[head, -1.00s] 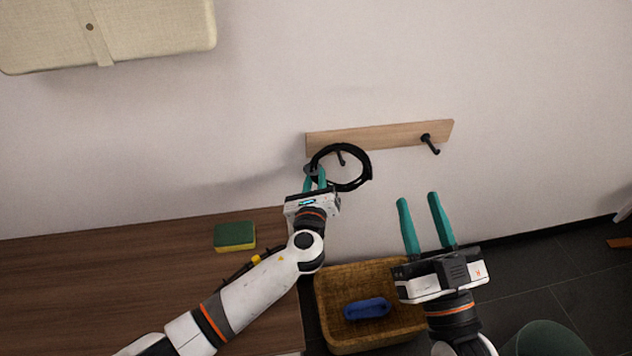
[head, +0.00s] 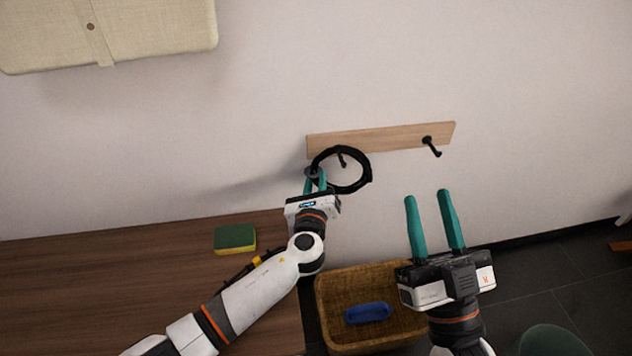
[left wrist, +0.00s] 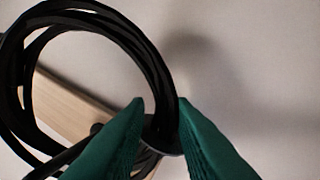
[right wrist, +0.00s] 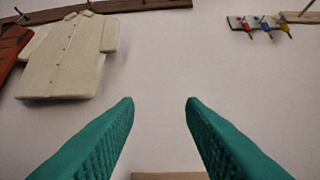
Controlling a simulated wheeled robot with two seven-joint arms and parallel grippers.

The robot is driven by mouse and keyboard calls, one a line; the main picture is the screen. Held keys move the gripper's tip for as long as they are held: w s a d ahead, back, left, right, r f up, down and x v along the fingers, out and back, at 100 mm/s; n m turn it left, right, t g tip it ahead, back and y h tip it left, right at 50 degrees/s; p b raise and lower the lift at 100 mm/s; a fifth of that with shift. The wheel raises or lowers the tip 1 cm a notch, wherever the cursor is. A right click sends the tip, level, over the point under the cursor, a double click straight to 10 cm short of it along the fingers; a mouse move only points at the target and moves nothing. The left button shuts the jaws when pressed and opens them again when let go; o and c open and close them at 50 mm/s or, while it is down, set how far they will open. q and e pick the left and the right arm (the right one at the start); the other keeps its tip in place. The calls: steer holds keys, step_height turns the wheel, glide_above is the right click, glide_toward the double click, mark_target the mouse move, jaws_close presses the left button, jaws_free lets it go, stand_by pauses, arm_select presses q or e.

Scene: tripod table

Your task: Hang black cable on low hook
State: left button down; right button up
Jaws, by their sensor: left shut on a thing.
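The black cable (head: 368,170) is a coiled loop in front of the wooden hook board (head: 385,139) on the wall. My left gripper (head: 315,180) is shut on the left side of the coil. One dark hook (head: 342,160) shows inside the loop's outline; I cannot tell whether the cable rests on it. The other hook (head: 432,147) is bare, further right. In the left wrist view the coil (left wrist: 150,60) fills the upper left, its lower end between the green fingers (left wrist: 160,115). My right gripper (head: 430,195) is open and empty, below and right of the board.
A wooden table (head: 120,285) with a green and yellow sponge (head: 235,238) lies at left. A wicker basket (head: 330,318) holding a blue item (head: 367,312) stands below. A beige garment (head: 150,30) hangs at upper left. The wall right of the board is clear.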

arm_select(q)
steer(key=shift+f, duration=0.1)
steer(key=c, duration=1.2)
jaws_free()
steer(key=shift+o, duration=0.2)
steer(key=shift+s, duration=0.1)
steer(key=shift+s, duration=0.25)
steer(key=s+p, duration=0.3)
steer(key=s, duration=0.8)
steer(key=shift+s+a, duration=0.15)
steer(key=shift+a, duration=0.3)
arm_select(e)
step_height(320, 180, down, 11)
steer(key=w+d+g+h, duration=0.1)
steer(key=w+g+h, duration=0.1)
steer(key=g, duration=0.6)
steer(key=shift+w+r+h, duration=0.15)
steer(key=shift+w+h, duration=0.05)
steer(key=shift+h, duration=0.2)
